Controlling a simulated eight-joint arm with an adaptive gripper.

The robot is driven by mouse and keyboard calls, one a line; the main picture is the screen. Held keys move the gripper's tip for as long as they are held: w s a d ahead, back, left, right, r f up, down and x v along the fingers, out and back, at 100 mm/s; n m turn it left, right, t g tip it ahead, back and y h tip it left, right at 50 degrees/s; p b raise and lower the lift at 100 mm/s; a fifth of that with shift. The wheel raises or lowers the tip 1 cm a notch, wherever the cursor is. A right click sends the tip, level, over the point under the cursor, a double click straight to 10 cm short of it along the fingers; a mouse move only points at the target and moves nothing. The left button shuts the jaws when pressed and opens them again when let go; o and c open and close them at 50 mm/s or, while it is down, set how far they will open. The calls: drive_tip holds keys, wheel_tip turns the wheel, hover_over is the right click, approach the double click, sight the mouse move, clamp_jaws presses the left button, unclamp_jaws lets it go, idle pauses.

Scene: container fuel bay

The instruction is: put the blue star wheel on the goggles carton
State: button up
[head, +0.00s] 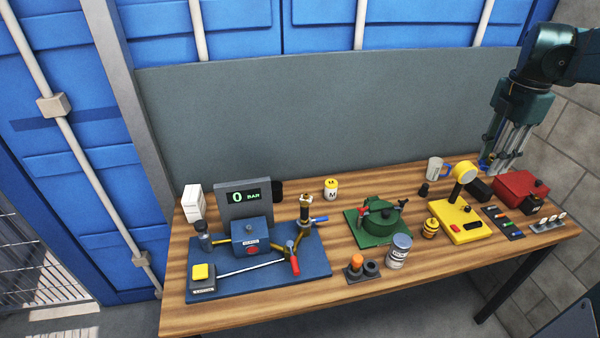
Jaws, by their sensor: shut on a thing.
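My gripper (489,166) hangs over the back right of the wooden table, fingers pointing down. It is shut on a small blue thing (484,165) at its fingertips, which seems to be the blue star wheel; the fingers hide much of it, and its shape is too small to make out. A white carton (194,203) stands upright at the table's left back, far from my gripper. It looks like the goggles carton, but its print is too small to read. Its top looks bare.
A blue pump board (316,264) with a display reading 0 (243,197) lies right of the carton. A green valve unit (377,229), a grey can (398,251), a yellow lamp unit (459,221) and a red box (520,190) fill the right half. A grey panel (330,115) stands behind.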

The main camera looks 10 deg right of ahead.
drive_tip(key=w+a+r+n+p, duration=0.1)
drive_tip(key=w+a+r+n, duration=0.1)
drive_tip(key=w+a, duration=0.75)
drive_tip(key=w+a+r+n+p, duration=0.1)
drive_tip(key=w+a+r+n, duration=0.1)
drive_tip(key=w+a, duration=0.8)
drive_tip(key=w+a+n+p, duration=0.1)
drive_tip(key=w+a+n, duration=0.1)
drive_tip(key=w+a, duration=0.8)
drive_tip(key=w+a+n, duration=0.2)
drive_tip(key=w+a, duration=0.5)
drive_tip(key=a, duration=0.5)
drive_tip(key=n+p, duration=0.2)
drive_tip(key=n, duration=0.4)
hover_over(191, 193)
wheel_tip(191, 193, down, 3)
wheel_tip(191, 193, down, 18)
drive_tip(key=shift+w+r+m, duration=0.15)
drive_tip(key=shift+r+m, duration=0.05)
drive_tip(key=shift+m, duration=0.1)
drive_tip(key=shift+f, duration=3.15)
